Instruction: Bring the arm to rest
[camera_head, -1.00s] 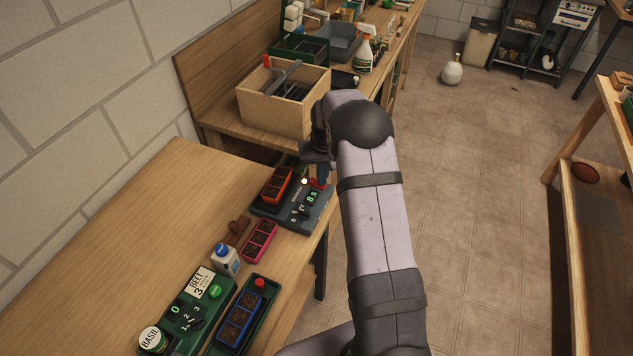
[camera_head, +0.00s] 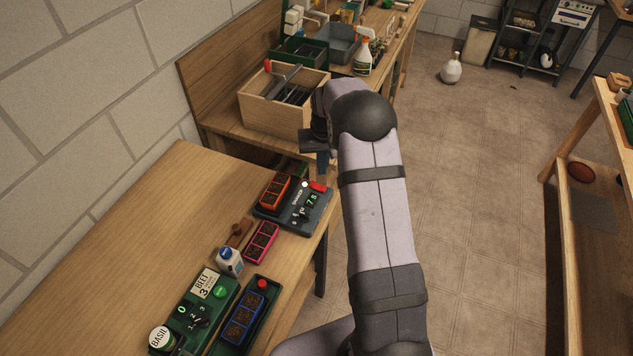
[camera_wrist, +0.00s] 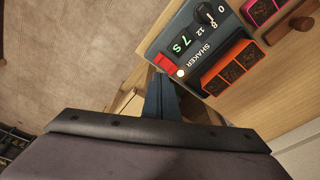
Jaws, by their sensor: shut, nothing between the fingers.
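My gripper (camera_head: 321,168) hangs at the end of my arm, above the far edge of the shaker, shut and empty. In the wrist view its closed dark fingers (camera_wrist: 161,88) point toward the shaker's red part and are apart from the orange tray. The shaker (camera_head: 296,222) is a dark box on the bench with a green display reading 7 s, a knob and a red part. The orange seedling tray (camera_head: 275,191) sits on it; it also shows in the wrist view (camera_wrist: 229,66).
A pink tray (camera_head: 262,242), a white bottle with a blue cap (camera_head: 229,261) and a green dispenser panel (camera_head: 197,315) line the bench. A blue tray (camera_head: 243,318) sits in a green holder. A wooden crate (camera_head: 272,119) stands behind my gripper. The bench's left side is clear.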

